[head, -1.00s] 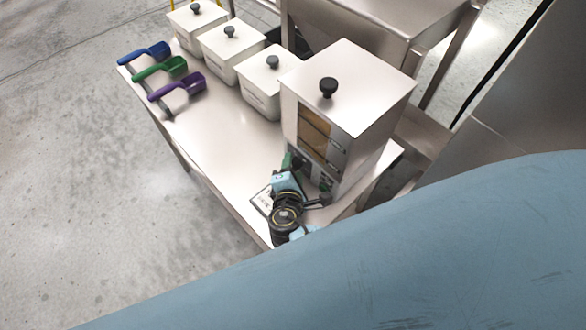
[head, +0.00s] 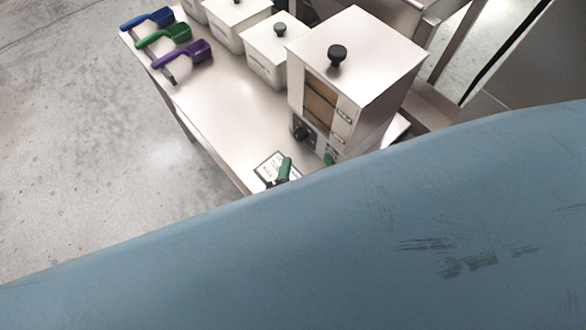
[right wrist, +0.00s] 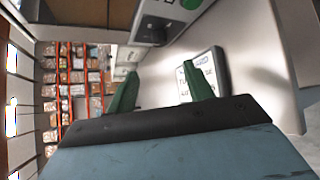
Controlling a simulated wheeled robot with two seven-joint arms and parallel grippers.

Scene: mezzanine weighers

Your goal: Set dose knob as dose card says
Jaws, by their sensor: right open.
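The steel dispenser (head: 375,62) stands at the right end of the table, with a black dose knob (head: 303,132) low on its front. The knob also shows at the top of the right wrist view (right wrist: 151,31); its setting is too small to read. The dose card (head: 266,166) lies on the table before the dispenser, and also shows in the right wrist view (right wrist: 216,66), its text not legible. My right gripper (right wrist: 160,70) is open and empty, its green fingers short of the knob and near the card. In the head view a green finger (head: 285,167) covers part of the card. My left gripper is not seen.
A green button (head: 330,158) sits right of the knob. White lidded bins (head: 272,62) stand behind, left of the dispenser. Blue, green and purple scoops (head: 185,54) lie at the table's far left. The table's middle is clear. My own blue arm hides the foreground.

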